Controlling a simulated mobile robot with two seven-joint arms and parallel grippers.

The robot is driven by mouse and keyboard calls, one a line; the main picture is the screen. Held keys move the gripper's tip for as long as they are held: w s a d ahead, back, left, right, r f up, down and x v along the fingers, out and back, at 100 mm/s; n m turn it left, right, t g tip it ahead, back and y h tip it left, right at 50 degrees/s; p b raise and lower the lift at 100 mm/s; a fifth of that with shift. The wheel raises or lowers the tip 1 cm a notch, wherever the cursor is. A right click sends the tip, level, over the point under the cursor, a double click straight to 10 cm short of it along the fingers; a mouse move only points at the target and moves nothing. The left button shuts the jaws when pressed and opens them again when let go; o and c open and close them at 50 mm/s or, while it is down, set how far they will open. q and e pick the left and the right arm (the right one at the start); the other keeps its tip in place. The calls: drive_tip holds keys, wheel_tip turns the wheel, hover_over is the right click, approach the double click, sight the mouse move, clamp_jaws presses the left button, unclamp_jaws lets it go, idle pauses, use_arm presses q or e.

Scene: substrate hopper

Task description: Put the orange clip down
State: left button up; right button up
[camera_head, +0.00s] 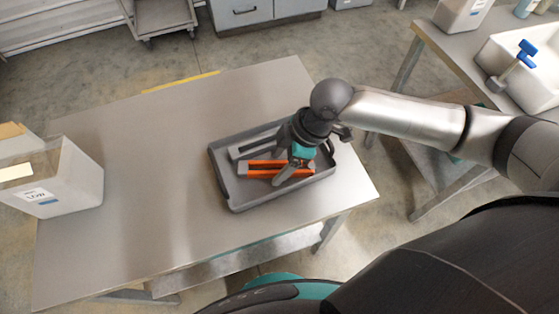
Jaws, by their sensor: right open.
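The orange clip (262,168) lies in the grey tray (240,200) on the metal table, long side running left to right. My right gripper (287,178) is over the right part of the clip, at the tray's right half, and covers some of it. Its jaws are open; I cannot tell whether a finger touches the clip. A grey clip-like bar (243,149) lies in the tray behind the orange one, partly hidden by my right wrist. My left gripper is not in view.
The metal table (140,150) is clear left of the tray. A white labelled box (70,180) stands at its left end. A second table at the right holds a white sink-like basin (535,65) with a blue-handled tap (526,50). A cart (160,18) stands behind.

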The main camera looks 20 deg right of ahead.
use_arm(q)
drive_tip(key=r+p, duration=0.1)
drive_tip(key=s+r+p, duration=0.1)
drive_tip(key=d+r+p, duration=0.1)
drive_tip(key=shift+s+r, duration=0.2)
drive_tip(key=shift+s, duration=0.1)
use_arm(e)
drive_tip(key=v, duration=1.2)
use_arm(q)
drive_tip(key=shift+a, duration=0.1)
